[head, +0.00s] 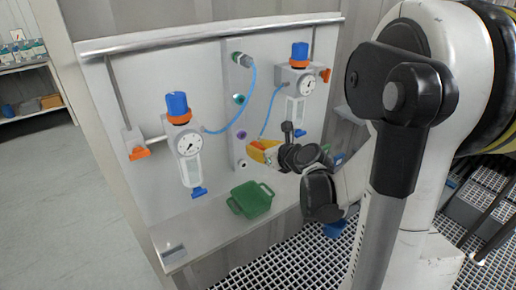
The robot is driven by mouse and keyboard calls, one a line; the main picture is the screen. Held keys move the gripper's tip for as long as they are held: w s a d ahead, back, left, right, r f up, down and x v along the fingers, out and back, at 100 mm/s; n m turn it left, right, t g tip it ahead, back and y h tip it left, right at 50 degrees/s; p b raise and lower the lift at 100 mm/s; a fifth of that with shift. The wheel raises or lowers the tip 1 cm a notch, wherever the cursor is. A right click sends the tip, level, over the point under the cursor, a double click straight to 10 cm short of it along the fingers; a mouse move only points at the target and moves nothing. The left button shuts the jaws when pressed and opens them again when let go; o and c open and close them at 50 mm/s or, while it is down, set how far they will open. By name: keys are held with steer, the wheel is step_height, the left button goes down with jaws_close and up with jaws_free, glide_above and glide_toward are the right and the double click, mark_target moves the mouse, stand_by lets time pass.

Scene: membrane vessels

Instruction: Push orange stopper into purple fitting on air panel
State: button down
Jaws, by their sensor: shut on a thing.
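The air panel (215,80) is a pale upright board with a strip of fittings down its middle. The purple fitting (241,135) is a small ring on that strip, below a green one. My gripper (262,151) is in front of the strip, just right of and a little below the purple fitting in the picture. It is shut on the orange stopper (257,145), which shows small at its end beside yellow parts. The stopper looks apart from the purple fitting, but the depth between them cannot be told. The fingers are too small to make out clearly.
Two regulators with blue knobs and gauges (188,143) (303,84) flank the strip, with blue hoses (250,95) between. A green fitting (238,99) and a pale one (242,163) are above and below the purple one. A green tray (251,199) stands on the ledge (190,235).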

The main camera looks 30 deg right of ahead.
mark_target(243, 137)
steer(key=shift+w, duration=2.75)
steer(key=shift+w+a, duration=0.1)
steer(key=shift+w, duration=0.5)
stand_by(0.5)
steer(key=c, duration=1.2)
jaws_free()
steer(key=shift+o, duration=0.2)
steer(key=shift+s, duration=0.1)
steer(key=v, duration=1.2)
